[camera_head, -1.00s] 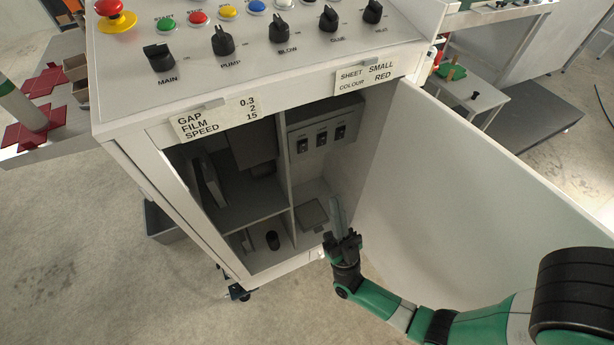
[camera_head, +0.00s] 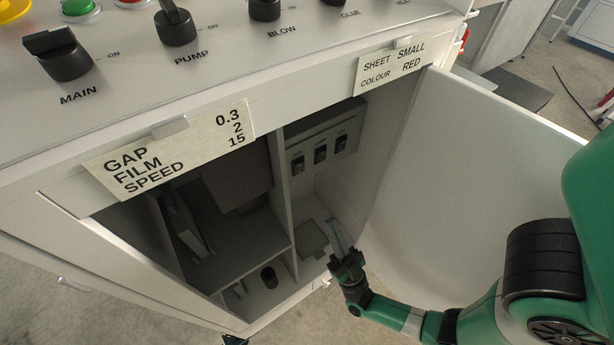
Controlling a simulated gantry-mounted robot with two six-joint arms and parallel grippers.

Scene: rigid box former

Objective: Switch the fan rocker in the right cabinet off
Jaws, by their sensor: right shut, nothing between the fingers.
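The cabinet under the control panel stands open, and a row of three dark rocker switches sits on a grey box (camera_head: 350,122) on the back wall of its right compartment. The rockers are a left one (camera_head: 298,164), a middle one (camera_head: 320,154) and a right one (camera_head: 341,143). Their labels are too small to read, so I cannot tell which is the fan rocker. My right gripper (camera_head: 338,238) is shut and empty at the compartment's lower front opening, below the rockers and apart from them. My left gripper is out of view.
A divider (camera_head: 283,190) separates the compartments. A flat grey plate (camera_head: 311,238) lies on the right compartment's floor. Black knobs, such as MAIN (camera_head: 66,60), line the panel top above.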

